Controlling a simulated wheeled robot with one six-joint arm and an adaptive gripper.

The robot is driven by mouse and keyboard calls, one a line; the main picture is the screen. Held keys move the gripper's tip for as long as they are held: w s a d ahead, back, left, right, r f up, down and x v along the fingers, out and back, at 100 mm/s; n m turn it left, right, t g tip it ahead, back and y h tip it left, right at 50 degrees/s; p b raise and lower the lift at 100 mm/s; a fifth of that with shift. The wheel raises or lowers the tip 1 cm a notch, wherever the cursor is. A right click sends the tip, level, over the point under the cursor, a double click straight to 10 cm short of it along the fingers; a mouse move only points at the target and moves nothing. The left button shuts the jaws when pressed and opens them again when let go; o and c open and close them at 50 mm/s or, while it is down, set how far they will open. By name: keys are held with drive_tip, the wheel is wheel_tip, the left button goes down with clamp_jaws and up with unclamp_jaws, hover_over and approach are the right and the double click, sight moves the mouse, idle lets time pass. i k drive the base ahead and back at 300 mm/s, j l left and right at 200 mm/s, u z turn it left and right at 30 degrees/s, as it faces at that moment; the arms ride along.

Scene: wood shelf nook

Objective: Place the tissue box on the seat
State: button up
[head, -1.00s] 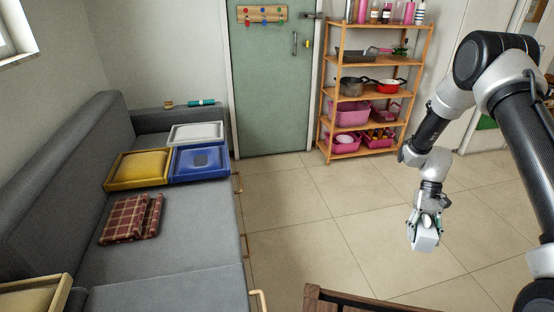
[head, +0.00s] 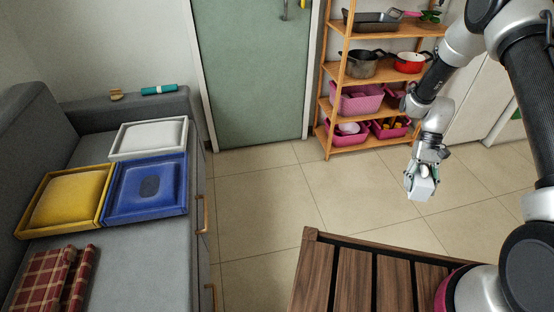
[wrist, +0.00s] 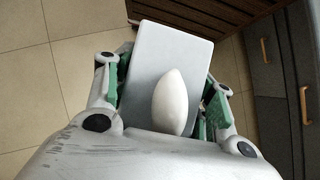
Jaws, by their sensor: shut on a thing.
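My gripper (head: 424,176) is shut on the tissue box (head: 420,188), a small pale box held in the air over the floor at the right. In the wrist view the tissue box (wrist: 150,60) lies between the green-padded fingers, with a white tissue (wrist: 171,101) sticking out of it. The likely seat is the grey sofa (head: 130,270) on the left, well apart from my gripper; the task's exact seat is not certain from the pictures.
On the sofa are a yellow tray (head: 28,232), a blue tray (head: 147,215), a white tray (head: 150,157) and a plaid cloth (head: 45,280). A slatted wooden piece (head: 355,275) stands in front. A loaded shelf (head: 333,100) stands behind. Tiled floor (head: 260,195) is open between.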

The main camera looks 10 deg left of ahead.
sight(151, 250)
drive_tip(key=i+u, duration=0.35)
drive_tip(key=i+l+u, duration=0.15)
drive_tip(key=u, duration=0.2)
drive_tip(key=i+l+u, duration=0.2)
drive_tip(key=u, duration=0.15)
drive_tip(key=i+u, duration=0.1)
drive_tip(key=u, duration=2.1)
